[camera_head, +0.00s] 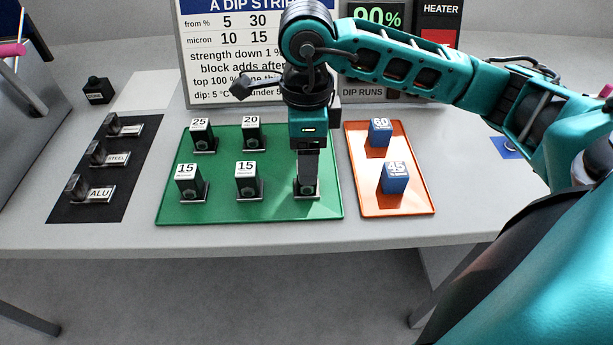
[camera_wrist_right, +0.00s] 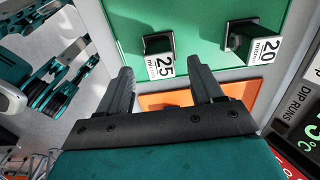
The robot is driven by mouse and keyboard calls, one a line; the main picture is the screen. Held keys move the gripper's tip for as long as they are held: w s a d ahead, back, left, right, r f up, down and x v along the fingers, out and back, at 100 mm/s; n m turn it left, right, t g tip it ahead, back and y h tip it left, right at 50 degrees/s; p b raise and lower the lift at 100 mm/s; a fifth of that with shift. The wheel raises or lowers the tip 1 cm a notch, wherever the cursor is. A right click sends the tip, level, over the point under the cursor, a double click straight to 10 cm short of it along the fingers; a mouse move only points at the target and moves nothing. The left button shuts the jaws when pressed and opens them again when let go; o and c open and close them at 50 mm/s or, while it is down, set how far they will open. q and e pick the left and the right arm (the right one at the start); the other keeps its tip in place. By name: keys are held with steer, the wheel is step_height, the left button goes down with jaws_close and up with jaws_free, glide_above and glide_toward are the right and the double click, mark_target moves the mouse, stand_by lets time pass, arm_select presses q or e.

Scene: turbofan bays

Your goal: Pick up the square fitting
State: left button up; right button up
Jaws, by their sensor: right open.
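Several dark fittings with white number tags stand on square bases on the green tray (camera_head: 270,212); no label says which is the square fitting. My right gripper (camera_head: 307,172) points down over the front right fitting (camera_head: 306,191) and hides much of it. Other fittings are tagged 15 (camera_head: 188,180), 15 (camera_head: 247,180), 25 (camera_head: 203,135) and 20 (camera_head: 251,133). My left gripper is out of view.
An orange tray (camera_head: 402,207) with blue blocks 60 (camera_head: 380,132) and 45 (camera_head: 394,178) is right of the green one. A dark mat (camera_head: 80,211) with labelled holders is at left. A sign board (camera_head: 222,60) and displays stand behind. The table's front strip is clear.

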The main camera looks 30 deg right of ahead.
step_height(320, 180, down, 2)
steer(key=shift+f, duration=0.15)
jaws_close()
stand_by(0.6)
